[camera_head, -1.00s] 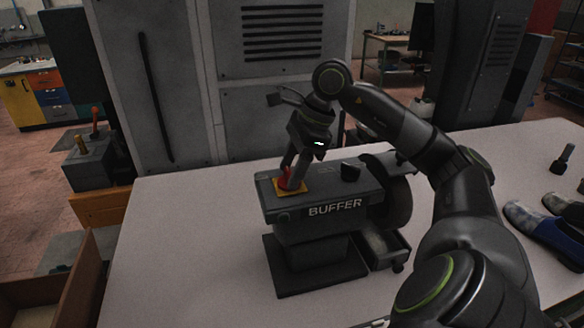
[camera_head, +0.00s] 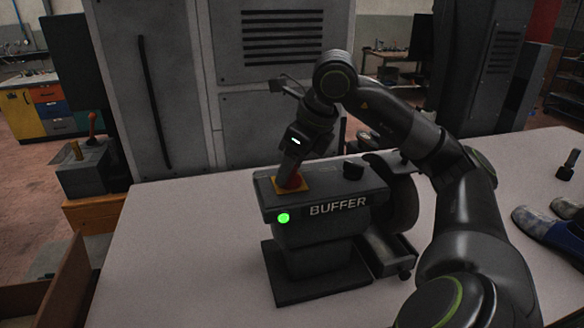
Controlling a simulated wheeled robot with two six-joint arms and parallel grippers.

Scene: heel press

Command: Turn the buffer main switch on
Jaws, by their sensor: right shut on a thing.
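The grey buffer (camera_head: 320,240) stands on the table, with "BUFFER" lettered on its front. Its red main switch (camera_head: 293,181) sits on a yellow plate (camera_head: 276,187) on the left of its top. My right gripper (camera_head: 289,180) reaches down from above and is shut on the red switch, hiding much of it. A green lamp (camera_head: 283,218) glows on the buffer's front left. A black knob (camera_head: 353,168) is on the top to the right of the switch. My left gripper is not in view.
A dark buffing wheel (camera_head: 402,200) is at the buffer's right end. Blue and grey shoes (camera_head: 548,228) and a small black tool (camera_head: 567,170) lie on the table (camera_head: 180,250) at right. The table's left part is clear. A grey cabinet (camera_head: 170,90) stands behind.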

